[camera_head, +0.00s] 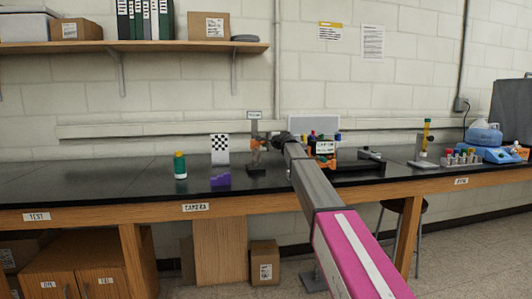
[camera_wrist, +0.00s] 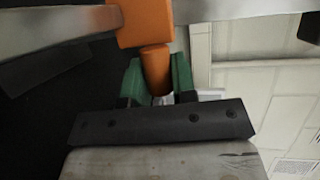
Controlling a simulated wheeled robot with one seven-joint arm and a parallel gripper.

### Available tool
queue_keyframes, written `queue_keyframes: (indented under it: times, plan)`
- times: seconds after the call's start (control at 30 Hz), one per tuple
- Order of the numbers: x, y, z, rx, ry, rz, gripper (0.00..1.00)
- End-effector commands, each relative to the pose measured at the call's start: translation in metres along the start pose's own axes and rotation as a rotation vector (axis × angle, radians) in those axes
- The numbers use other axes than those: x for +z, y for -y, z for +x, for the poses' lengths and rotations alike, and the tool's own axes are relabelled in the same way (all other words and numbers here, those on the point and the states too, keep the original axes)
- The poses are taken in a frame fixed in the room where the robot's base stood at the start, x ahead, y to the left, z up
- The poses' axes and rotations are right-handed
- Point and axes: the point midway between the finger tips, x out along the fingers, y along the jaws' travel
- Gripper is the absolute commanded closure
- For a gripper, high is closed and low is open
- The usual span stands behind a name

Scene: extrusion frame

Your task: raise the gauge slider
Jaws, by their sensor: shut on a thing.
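The gauge (camera_head: 254,126) stands upright on the bench at centre-left, with a dark base and a small label plate on top. Its orange slider (camera_wrist: 145,22) shows large in the wrist view, on a pale grey bar, with an orange knob (camera_wrist: 156,72) sticking out towards me. My gripper (camera_wrist: 157,66) has green fingers, one on each side of the knob, and is shut on it. In the head view my gripper (camera_head: 270,139) reaches the gauge from the right; my arm and the small size hide the exact contact.
A checkered board (camera_head: 220,143) and a green bottle with a yellow cap (camera_head: 180,166) stand left of the gauge, near a purple item (camera_head: 220,178). An orange-and-black labelled unit (camera_head: 324,150) is behind my arm. A vial rack (camera_head: 460,157) is farther right. The bench front (camera_head: 100,192) is clear.

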Motion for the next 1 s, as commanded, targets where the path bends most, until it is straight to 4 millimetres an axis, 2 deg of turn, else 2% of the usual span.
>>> queue_keyframes:
  times: [0.03,0.1,0.3,0.47,0.73,0.77,0.83,1.0]
  plan:
    - [0.0,0.015,-0.002,-0.003,0.0,-0.001,1.0]
    - [0.002,0.031,-0.004,-0.002,0.0,-0.002,1.0]
    - [0.004,0.067,-0.011,-0.002,-0.001,0.0,1.0]
    - [0.005,0.076,-0.014,0.0,-0.001,0.001,1.0]
    - [0.005,0.076,-0.014,0.0,-0.001,0.001,1.0]
    - [0.005,0.076,-0.014,0.0,-0.001,0.001,0.72]
    - [0.005,0.076,-0.014,0.0,-0.001,0.001,0.49]
    - [0.005,0.076,-0.014,0.0,-0.001,0.001,0.49]
